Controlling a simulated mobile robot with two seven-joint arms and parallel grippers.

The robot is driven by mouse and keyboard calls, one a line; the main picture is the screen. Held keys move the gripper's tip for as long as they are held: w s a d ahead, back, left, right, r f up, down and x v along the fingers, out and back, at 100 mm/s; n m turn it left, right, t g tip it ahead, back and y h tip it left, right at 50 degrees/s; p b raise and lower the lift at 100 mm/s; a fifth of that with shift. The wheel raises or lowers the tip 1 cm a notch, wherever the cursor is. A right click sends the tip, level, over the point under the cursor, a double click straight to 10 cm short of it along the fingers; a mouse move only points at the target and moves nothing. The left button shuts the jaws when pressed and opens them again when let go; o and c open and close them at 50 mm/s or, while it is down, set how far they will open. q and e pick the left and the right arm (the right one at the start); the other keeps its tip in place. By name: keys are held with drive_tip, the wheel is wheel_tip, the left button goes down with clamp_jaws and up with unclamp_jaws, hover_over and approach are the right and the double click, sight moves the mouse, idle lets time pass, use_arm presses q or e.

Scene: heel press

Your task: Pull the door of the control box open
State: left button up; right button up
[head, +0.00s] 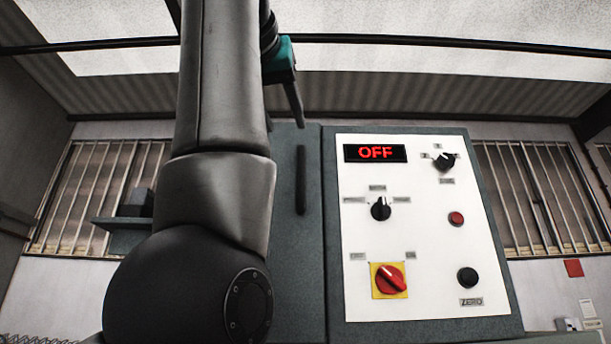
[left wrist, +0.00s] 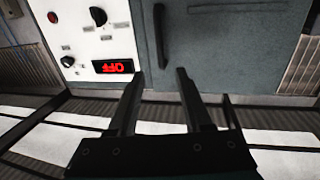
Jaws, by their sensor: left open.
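The control box has a grey door (head: 295,255) with a dark vertical bar handle (head: 301,180) near its right edge. The door looks shut, level with the panel beside it, though my left arm hides much of it in the head view. My left gripper (head: 295,110) is above the handle, fingers pointing down. In the left wrist view, which is turned upside down, the left gripper (left wrist: 160,72) is open and empty. The handle (left wrist: 161,35) lies beyond the fingertips, roughly in line with the gap, and the fingers are apart from it. My right gripper is not in view.
A white control panel (head: 420,215) with an OFF display (head: 375,153), dark knobs, buttons and a red-and-yellow switch (head: 389,280) is right of the door. A grey shelf (head: 122,230) juts out at the left. Barred windows are behind.

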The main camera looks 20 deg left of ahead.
sight(300, 161)
use_arm(q)
drive_tip(key=p+x, duration=0.5)
drive_tip(key=x, duration=0.9)
drive_tip(key=shift+w, duration=0.25)
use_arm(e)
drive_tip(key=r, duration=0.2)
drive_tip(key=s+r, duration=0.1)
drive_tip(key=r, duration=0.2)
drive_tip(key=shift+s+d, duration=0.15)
use_arm(q)
drive_tip(key=shift+c, duration=0.3)
clamp_jaws()
